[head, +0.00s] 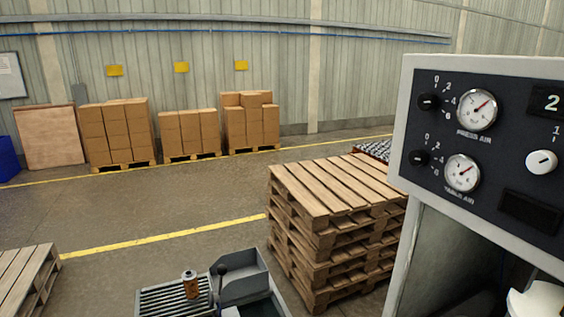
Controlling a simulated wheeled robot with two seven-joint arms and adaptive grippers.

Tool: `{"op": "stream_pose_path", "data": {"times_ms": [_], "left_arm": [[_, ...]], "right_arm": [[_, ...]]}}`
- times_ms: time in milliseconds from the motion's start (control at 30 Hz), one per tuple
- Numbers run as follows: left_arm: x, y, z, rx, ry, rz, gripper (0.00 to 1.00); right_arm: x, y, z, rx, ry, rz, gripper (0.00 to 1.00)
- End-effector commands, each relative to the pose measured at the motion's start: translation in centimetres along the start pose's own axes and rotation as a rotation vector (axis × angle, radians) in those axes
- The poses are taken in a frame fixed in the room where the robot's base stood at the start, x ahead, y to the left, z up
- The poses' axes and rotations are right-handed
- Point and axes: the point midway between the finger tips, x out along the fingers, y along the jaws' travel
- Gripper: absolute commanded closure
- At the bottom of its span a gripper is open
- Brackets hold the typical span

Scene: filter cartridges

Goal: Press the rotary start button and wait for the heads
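A dark control panel (490,150) in a pale frame stands at the right. It carries two round gauges, the upper one (477,110) and the lower one (462,172), each with a black knob to its left. I cannot tell which control, if any, is the rotary start button. No heads can be made out. A small brown cylinder (190,284), perhaps a filter cartridge, stands upright on a slatted rack (160,301) at the bottom.
A grey bin (243,277) adjoins the rack. A stack of wooden pallets (330,225) stands left of the panel. Another pallet (25,277) lies at the lower left. Boxes (115,130) on pallets line the back wall. The floor between is open.

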Motion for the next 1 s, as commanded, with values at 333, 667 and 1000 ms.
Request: {"op": "stream_pose_path", "data": {"times_ms": [333, 667, 1000], "left_arm": [[0.00, -0.03, -0.01, 0.000, 0.000, 0.000, 1.00], [0.00, -0.07, 0.00, 0.000, 0.000, -0.001, 1.00], [0.00, -0.08, 0.01, 0.000, 0.000, -0.001, 1.00]], "right_arm": [[0.00, -0.01, 0.02, 0.000, -0.001, 0.000, 0.81], [0.00, -0.02, 0.00, 0.001, -0.001, 0.000, 1.00], [-0.01, -0.02, 0.01, 0.001, -0.001, 0.000, 1.00]]}}
